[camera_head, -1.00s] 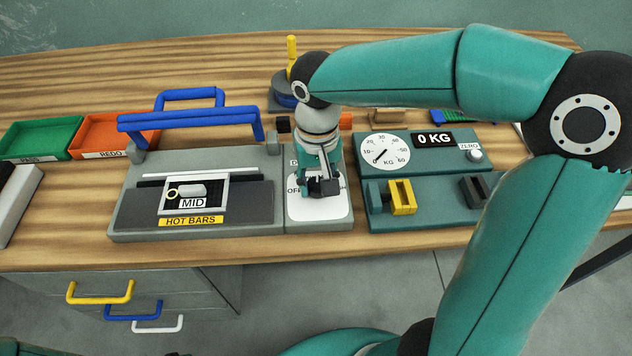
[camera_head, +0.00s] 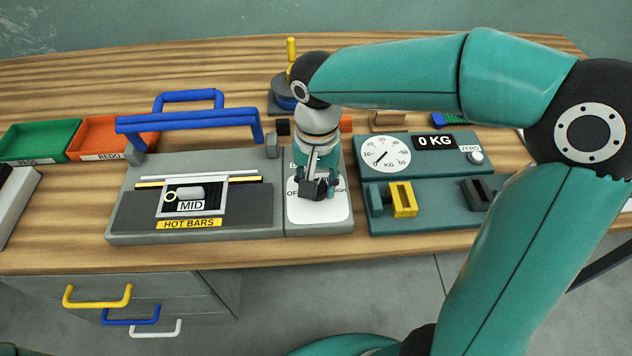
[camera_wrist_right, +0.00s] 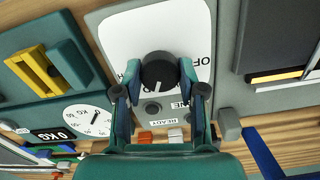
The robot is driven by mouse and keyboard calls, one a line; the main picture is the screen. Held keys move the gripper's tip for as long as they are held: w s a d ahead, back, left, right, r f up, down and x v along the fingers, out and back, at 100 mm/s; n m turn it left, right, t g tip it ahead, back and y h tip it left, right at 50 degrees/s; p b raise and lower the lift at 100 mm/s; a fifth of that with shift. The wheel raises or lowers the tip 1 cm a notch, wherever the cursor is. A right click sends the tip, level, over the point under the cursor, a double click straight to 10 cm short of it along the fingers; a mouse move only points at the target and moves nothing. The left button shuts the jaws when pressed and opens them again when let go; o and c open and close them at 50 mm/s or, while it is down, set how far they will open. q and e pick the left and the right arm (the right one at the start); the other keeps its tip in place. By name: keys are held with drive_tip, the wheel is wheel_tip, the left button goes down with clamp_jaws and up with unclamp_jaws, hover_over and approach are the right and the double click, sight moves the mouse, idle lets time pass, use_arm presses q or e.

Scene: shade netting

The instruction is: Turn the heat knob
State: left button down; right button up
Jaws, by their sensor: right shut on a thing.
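The black heat knob (camera_wrist_right: 159,72) sits on a white panel face (camera_wrist_right: 118,38) in the right wrist view. A light mark on the knob points towards the bottom of that view. My right gripper (camera_wrist_right: 160,75) is shut on the knob, one finger on each side. In the head view my right gripper (camera_head: 318,189) covers the knob over the white panel. The lettering "OFF" and part of "HIGH" show beside it. The hot bars unit (camera_head: 125,225) has a "MID" label and a thin yellow strip (camera_head: 150,185). My left gripper is not in view.
A blue handle (camera_head: 190,121) rises at the back of the hot bars unit. A scale with a dial (camera_head: 384,153) and a yellow block (camera_head: 402,199) stands to the right. Green (camera_head: 35,140) and orange (camera_head: 105,132) trays are at the left. My right arm spans the right side.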

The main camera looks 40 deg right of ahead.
drive_tip(key=o, duration=1.1)
drive_tip(key=shift+o, duration=0.2)
drive_tip(key=shift+r, duration=0.15)
wheel_tip(320, 180, up, 12)
drive_tip(key=shift+w, duration=0.1)
